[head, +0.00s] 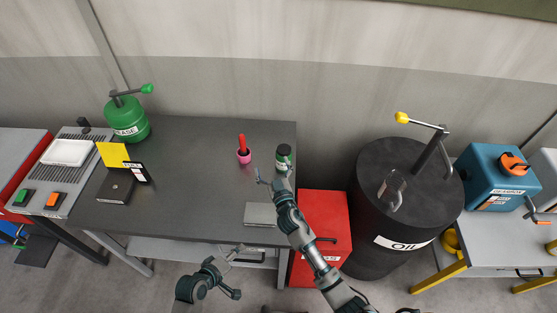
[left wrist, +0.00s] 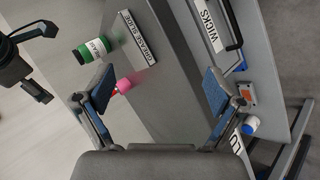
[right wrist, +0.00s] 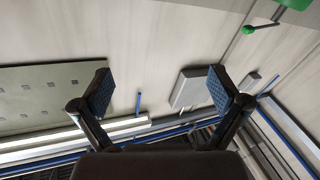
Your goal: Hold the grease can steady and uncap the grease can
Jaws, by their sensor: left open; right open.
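The grease can (head: 284,160) is small and green with a white label and a dark cap. It stands upright near the right edge of the dark table. It also shows in the left wrist view (left wrist: 97,48), at upper left. My right gripper (head: 270,182) is open and empty, just in front and left of the can in the head view; whether it touches cannot be told. The right wrist view shows its open fingers (right wrist: 160,92) against the wall, without the can. My left gripper (head: 232,272) is open and empty, low in front of the table.
A pink cup (head: 244,157) with a red-handled tool stands left of the can. A green pot (head: 130,120) and a dark box (head: 116,186) are further left. A red cabinet (head: 318,220) and black oil drum (head: 372,225) stand right. The table's middle is clear.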

